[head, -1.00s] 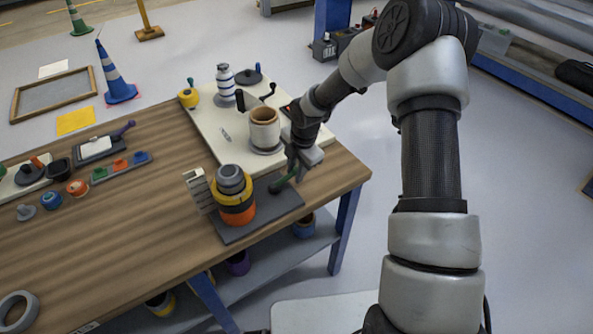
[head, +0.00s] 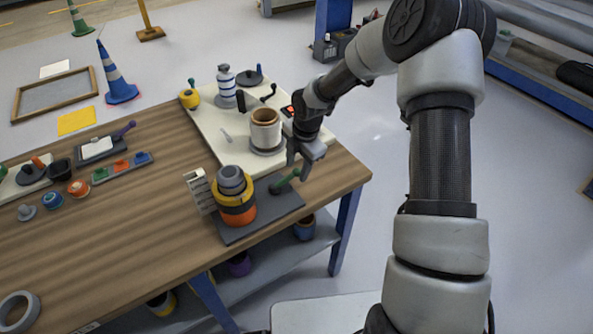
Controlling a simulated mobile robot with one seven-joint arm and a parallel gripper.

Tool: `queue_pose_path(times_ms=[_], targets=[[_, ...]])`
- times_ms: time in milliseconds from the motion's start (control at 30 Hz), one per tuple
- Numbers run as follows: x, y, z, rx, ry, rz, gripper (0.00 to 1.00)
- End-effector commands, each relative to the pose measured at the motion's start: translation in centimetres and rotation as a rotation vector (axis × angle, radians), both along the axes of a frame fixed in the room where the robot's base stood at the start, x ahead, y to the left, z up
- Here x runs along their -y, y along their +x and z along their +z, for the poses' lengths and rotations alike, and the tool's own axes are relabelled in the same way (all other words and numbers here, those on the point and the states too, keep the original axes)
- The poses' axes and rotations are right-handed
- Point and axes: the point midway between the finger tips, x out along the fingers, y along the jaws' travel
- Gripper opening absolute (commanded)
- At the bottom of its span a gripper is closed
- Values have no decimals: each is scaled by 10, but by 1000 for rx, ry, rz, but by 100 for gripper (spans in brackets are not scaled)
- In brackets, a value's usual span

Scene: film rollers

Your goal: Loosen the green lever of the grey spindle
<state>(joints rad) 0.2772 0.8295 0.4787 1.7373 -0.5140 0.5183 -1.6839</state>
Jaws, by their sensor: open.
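The grey spindle (head: 231,178) stands upright on a dark grey base plate (head: 262,223) near the table's right front edge. Yellow and orange rings sit around it. My gripper (head: 300,163) is open, just above and behind the lever's outer end. It looks empty and apart from the lever, though the small gap is hard to judge.
A slotted pale plate (head: 198,191) stands left of the spindle. The table's middle (head: 130,210) is clear.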

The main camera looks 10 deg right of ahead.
Motion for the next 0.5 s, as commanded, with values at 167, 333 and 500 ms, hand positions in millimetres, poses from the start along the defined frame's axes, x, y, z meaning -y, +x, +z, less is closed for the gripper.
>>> queue_pose_path(times_ms=[167, 333, 500], targets=[[6, -6, 46, 5, -1, -2, 41], [11, -13, 87, 5, -1, -2, 41], [14, -18, 120, 5, -2, 0, 41]])
